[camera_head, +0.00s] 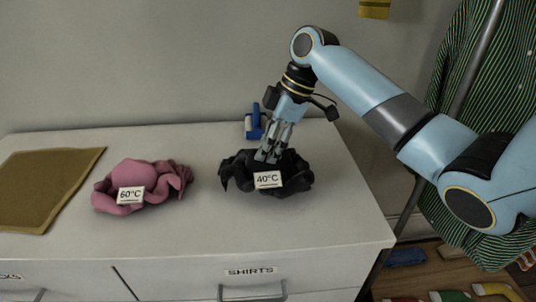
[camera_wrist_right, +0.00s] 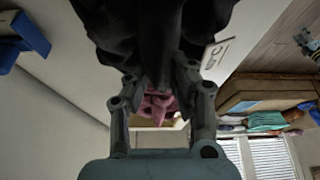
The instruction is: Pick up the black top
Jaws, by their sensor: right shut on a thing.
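The black top (camera_head: 238,172) lies crumpled on the white dresser top, with a white "40°C" tag (camera_head: 268,180) at its front. My right gripper (camera_head: 267,156) reaches down from above and is shut on the black top. In the right wrist view the dark cloth (camera_wrist_right: 155,40) sits between the fingers (camera_wrist_right: 158,85) and fills the top middle. In the head view the cloth appears to rest on the dresser. My left gripper is in neither view.
A crumpled pink garment (camera_head: 150,180) with a "60°C" tag (camera_head: 131,195) lies to the left. A brown mat (camera_head: 40,185) lies further left. A blue object (camera_head: 254,122) stands behind the black top. A green striped garment (camera_head: 490,70) hangs at right. The front dresser top is clear.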

